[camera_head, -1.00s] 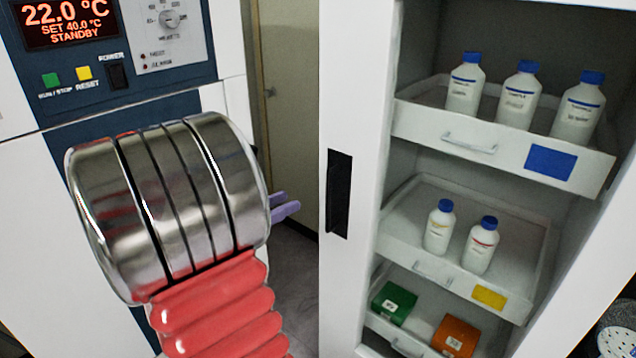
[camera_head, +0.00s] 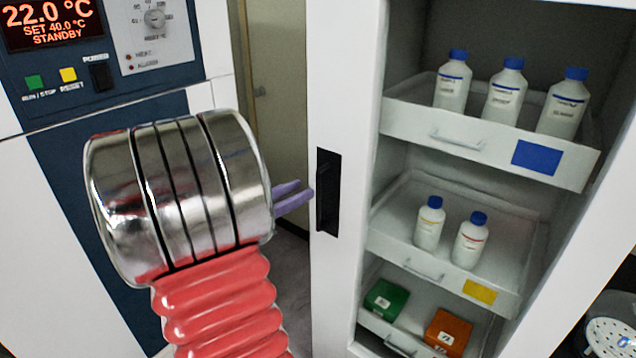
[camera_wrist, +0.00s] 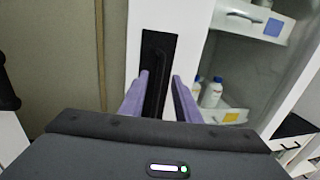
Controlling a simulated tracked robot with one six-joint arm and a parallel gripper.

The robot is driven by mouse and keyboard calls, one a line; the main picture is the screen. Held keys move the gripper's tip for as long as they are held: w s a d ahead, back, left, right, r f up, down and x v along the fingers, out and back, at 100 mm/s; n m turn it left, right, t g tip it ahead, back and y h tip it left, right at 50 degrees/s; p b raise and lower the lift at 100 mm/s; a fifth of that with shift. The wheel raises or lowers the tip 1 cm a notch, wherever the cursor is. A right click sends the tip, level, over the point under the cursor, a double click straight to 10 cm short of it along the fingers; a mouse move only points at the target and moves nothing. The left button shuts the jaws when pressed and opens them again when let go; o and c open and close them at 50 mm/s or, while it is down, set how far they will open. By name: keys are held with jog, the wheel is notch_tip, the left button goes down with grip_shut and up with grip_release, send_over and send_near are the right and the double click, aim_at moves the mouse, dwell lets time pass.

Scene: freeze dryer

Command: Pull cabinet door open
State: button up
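The cabinet door (camera_head: 352,90) is a tall white frame, with the shelves visible through its middle. It looks closed, though I cannot tell surely. Its black handle (camera_head: 327,190) sits upright in a dark recess on the left side; in the wrist view the handle (camera_wrist: 155,85) is near the centre. My gripper (camera_head: 303,195) has purple fingers, with their tips at the left edge of the handle recess in the head view. In the wrist view my gripper (camera_wrist: 159,75) is open, one finger on each side of the handle. Contact with the handle is not visible.
A freeze dryer (camera_head: 60,165) with a lit display stands at the left. Inside the cabinet are drawers with white bottles (camera_head: 505,92), a green box (camera_head: 385,300) and an orange box (camera_head: 445,332). A narrow floor gap (camera_head: 290,260) lies between dryer and cabinet.

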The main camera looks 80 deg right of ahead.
jog(key=x, duration=0.7)
grip_shut()
dwell(0.4)
dwell(0.3)
